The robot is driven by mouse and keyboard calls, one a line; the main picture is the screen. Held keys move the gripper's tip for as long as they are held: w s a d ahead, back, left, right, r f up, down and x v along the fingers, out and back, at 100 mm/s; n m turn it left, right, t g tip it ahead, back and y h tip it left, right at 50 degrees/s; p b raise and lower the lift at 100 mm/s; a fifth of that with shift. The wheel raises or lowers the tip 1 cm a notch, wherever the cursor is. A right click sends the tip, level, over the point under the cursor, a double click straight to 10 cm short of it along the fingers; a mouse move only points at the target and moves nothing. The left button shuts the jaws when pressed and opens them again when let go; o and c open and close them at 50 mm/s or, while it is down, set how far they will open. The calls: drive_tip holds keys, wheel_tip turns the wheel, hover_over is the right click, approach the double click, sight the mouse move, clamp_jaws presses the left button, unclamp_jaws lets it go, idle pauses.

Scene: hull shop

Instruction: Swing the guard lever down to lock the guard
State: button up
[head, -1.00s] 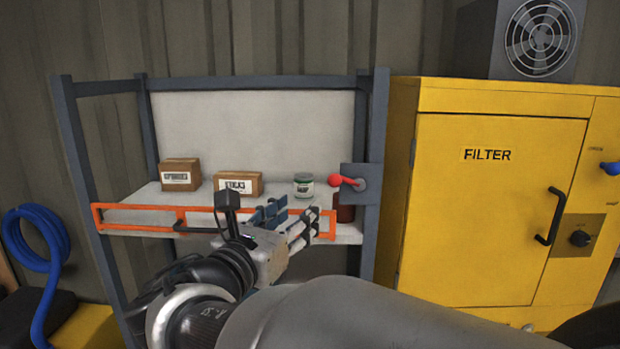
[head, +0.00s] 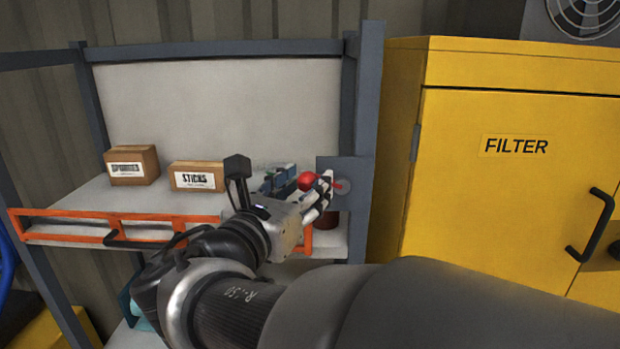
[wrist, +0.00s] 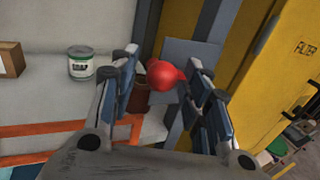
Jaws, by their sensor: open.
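The guard lever has a red ball knob (head: 307,181) and a pivot on a grey plate (head: 343,170) at the shelf's right post. The lever points left from the pivot, roughly level. The orange guard bar (head: 70,217) lies across the shelf front, with a dark handle. My gripper (head: 305,188) is open at the lever. In the wrist view the red knob (wrist: 161,75) shows between the two open fingers (wrist: 160,88), nearer the left-right middle. I cannot tell whether a finger touches it.
Two cartons, one marked STICKS (head: 197,177) and another (head: 132,165), stand on the shelf. A white tin (wrist: 80,62) and a brown jar (wrist: 137,96) are near the lever. The yellow FILTER cabinet (head: 500,200) stands close on the right.

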drive_tip(key=shift+s+a+r, duration=0.15)
drive_tip(key=shift+s, duration=0.4)
drive_tip(key=shift+w, duration=0.2)
drive_tip(key=c, duration=0.4)
clamp_jaws()
